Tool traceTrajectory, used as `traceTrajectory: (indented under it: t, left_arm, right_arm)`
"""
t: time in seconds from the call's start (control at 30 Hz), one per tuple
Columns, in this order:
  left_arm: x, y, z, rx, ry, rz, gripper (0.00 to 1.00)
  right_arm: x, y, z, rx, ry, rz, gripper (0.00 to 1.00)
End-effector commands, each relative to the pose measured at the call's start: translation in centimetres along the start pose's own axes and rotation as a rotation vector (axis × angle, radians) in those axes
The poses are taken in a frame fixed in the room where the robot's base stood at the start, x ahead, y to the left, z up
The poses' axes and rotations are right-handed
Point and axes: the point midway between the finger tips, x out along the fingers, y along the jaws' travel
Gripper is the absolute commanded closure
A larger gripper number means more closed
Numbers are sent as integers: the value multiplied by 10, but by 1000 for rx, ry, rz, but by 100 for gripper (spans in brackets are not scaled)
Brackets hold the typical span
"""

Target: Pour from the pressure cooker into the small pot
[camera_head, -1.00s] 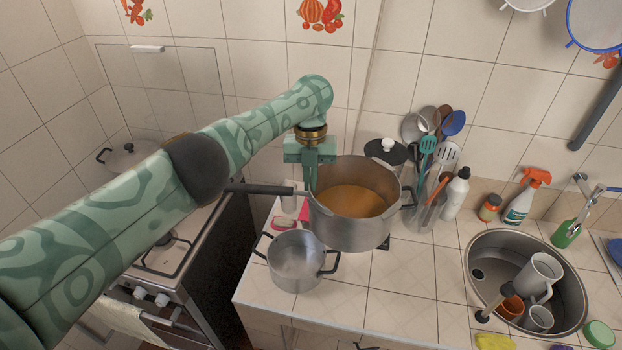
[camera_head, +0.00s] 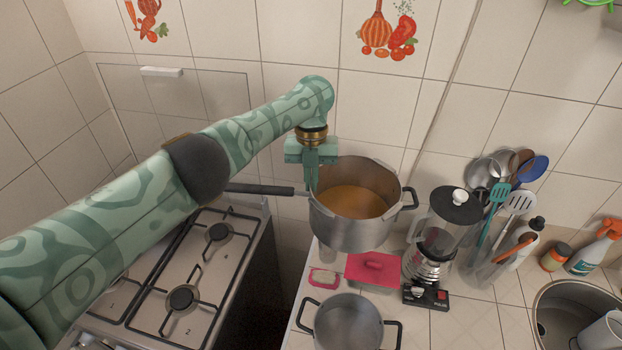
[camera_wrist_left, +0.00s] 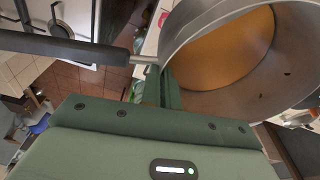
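The pressure cooker (camera_head: 362,232) is a steel pot with a long black handle and orange-brown contents. It hangs level in the air, above the back-left end of the counter. My left gripper (camera_head: 312,182) is shut on it where the handle meets the wall. In the left wrist view, the cooker (camera_wrist_left: 225,95) fills the upper right and the fingers (camera_wrist_left: 170,92) meet it below the handle. The small pot (camera_head: 348,322) is steel with two dark handles. It stands open on the counter, lower and nearer than the cooker, cut by the frame's bottom. My right gripper is not in view.
The stove (camera_head: 197,285) lies left, with a gap before the counter. A red box (camera_head: 373,268), a sponge dish (camera_head: 324,280) and a blender (camera_head: 435,240) stand near the cooker. Utensils in a holder (camera_head: 487,258) and the sink (camera_head: 560,305) are farther right.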

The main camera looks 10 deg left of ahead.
Motion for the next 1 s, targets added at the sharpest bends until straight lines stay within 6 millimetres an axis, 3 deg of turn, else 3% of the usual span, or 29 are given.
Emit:
traceTrajectory:
  t: [0.37,1.0]
  left_arm:
    - [2,0,-3,-2,-58,-2,100]
    - [31,-1,-31,3,-228,-4,100]
  right_arm:
    - [-24,4,6,-1,-12,3,100]
    - [-62,2,-5,2,-3,-1,100]
